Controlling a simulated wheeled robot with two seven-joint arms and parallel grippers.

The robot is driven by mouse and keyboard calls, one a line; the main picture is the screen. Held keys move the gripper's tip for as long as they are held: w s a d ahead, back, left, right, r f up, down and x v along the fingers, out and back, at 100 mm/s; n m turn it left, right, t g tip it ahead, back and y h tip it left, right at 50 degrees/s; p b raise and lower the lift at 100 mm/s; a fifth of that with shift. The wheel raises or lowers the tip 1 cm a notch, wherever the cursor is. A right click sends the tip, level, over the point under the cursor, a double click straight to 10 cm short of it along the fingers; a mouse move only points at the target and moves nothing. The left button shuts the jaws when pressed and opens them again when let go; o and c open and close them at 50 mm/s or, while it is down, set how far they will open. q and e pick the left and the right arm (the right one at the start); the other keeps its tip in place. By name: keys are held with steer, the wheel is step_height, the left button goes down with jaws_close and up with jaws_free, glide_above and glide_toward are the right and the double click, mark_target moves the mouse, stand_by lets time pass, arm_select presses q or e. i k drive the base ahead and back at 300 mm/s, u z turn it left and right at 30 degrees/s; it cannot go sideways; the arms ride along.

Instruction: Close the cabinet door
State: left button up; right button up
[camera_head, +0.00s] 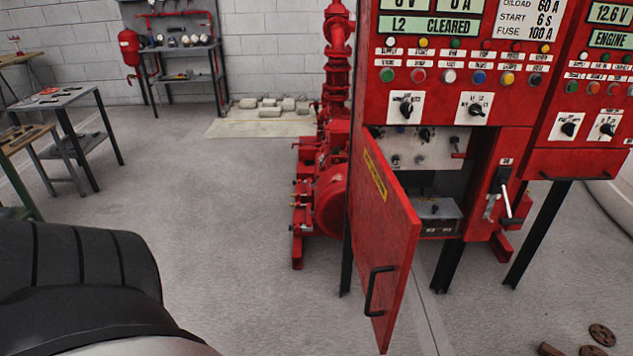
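The red cabinet (368,60) stands at the right on black legs. Its door (389,225) is hinged at the left edge and stands open, swung out toward me. The door has a yellow label (374,176) near its top and a black handle (374,291) low on its free edge. The opening shows a grey inner panel (432,147) with knobs and a grey box (437,214). A dark arm part of mine fills the lower left. Neither gripper shows in the head view.
A second red cabinet (583,100) adjoins at the right. Red pump equipment (330,195) stands behind the door. Work tables (65,100) are at the left. Loose rusty parts (601,334) lie at the lower right. The floor left of the door is clear.

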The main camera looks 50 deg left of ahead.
mark_target(386, 227)
steer(key=u, duration=1.15)
steer(key=i, duration=1)
steer(key=z, duration=0.05)
steer(key=k, duration=0.5)
steer(key=z, duration=0.95)
steer(key=k, duration=1.05)
steer(key=u, duration=1.15)
steer(key=i, duration=0.4)
steer(key=z, duration=0.3)
